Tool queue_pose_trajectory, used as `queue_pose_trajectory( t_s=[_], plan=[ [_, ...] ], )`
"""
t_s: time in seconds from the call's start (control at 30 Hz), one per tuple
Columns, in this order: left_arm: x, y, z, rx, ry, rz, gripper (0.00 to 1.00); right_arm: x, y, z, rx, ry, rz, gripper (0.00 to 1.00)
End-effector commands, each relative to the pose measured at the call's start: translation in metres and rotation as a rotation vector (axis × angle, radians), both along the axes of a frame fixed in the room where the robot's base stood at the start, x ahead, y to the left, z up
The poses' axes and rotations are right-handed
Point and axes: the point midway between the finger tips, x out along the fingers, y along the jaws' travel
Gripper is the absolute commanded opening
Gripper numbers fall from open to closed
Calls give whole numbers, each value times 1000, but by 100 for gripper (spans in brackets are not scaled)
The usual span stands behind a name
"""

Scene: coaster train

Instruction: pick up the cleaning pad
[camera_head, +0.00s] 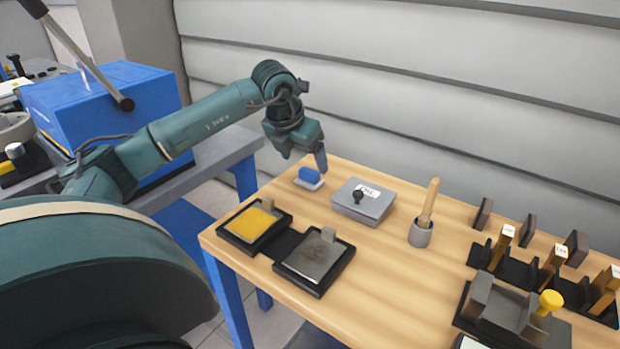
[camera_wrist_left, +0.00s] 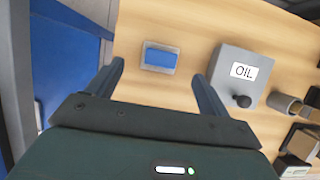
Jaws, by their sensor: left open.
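The cleaning pad (camera_head: 309,176) is a small blue block on a pale base. It lies on the wooden table near its back left edge. It also shows in the left wrist view (camera_wrist_left: 160,58), ahead of and between my fingers. My left gripper (camera_head: 304,162) is open and empty, above the table close to the pad and not touching it. In the left wrist view its two fingers (camera_wrist_left: 160,85) stand wide apart, with the pad beyond their tips. My right gripper is not in view.
A grey box labelled OIL (camera_head: 362,201) with a dark knob stands just right of the pad. Two black trays, one with a yellow plate (camera_head: 252,224) and one grey (camera_head: 315,259), lie in front. A grey cup with a wooden handle (camera_head: 420,233) and dark racks (camera_head: 510,270) stand farther right.

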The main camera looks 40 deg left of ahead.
Motion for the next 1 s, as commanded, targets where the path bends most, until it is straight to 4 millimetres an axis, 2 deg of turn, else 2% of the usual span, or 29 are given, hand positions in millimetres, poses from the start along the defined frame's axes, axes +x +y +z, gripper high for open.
queue_pose_trajectory(
  t_s=[0.17,0.4,0.5,0.77,1.0],
  plan=[
    [5,0,-11,-2,2,0,80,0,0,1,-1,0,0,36],
    [21,1,-43,-3,3,0,80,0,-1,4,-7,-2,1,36],
    [24,2,-51,-1,2,2,80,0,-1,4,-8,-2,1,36],
    [25,2,-52,1,0,0,80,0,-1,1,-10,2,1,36],
    [25,2,-52,1,0,1,60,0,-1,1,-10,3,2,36]
  ],
)
